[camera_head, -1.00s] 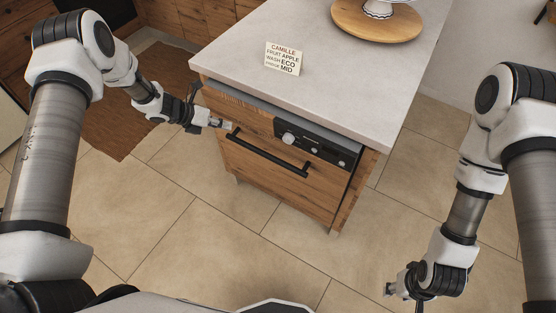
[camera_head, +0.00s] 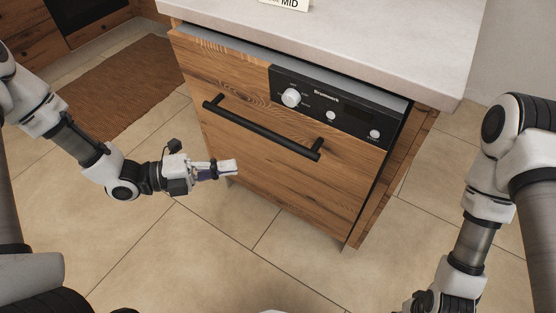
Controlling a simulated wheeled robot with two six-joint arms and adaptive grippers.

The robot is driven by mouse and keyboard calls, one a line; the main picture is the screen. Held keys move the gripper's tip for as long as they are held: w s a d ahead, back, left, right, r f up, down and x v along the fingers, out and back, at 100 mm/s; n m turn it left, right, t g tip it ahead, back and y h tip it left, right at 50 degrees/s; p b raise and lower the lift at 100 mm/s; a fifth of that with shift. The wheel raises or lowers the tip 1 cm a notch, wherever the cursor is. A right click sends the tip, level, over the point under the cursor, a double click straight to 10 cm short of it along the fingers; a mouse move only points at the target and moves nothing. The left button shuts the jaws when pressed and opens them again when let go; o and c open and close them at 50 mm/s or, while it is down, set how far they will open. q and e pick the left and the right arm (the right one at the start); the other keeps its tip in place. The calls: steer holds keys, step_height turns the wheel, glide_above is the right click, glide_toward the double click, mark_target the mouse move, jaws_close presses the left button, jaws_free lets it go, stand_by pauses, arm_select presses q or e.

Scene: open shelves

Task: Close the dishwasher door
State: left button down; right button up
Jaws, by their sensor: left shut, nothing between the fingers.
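The dishwasher door (camera_head: 265,171) has a wood front, a long black handle bar (camera_head: 262,130) and a black control panel (camera_head: 330,109) along its top. It stands nearly upright under the counter. A grey strip of its top edge and a dark gap at its right side show, so it looks slightly ajar. My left gripper (camera_head: 236,168) is shut and empty, below the handle and in front of the lower left of the door. Whether it touches the door is unclear. My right gripper (camera_head: 430,302) is mostly cut off at the bottom edge, its fingers hidden.
A pale countertop (camera_head: 350,35) overhangs the door, with a small lettered sign (camera_head: 287,4) at the top edge of the view. A brown rug (camera_head: 118,85) lies at the left. The tiled floor (camera_head: 215,260) in front is clear.

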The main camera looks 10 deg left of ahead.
arm_select(q)
steer(key=b, duration=0.2)
glide_toward(294, 150)
steer(key=s+d, duration=0.1)
steer(key=d, duration=0.4)
steer(key=w, duration=0.2)
steer(key=shift+w+d+f, duration=0.2)
steer(key=shift+w, duration=0.1)
steer(key=shift+w+d+b, duration=0.1)
steer(key=shift+w+b, duration=0.2)
steer(key=shift+w, duration=0.2)
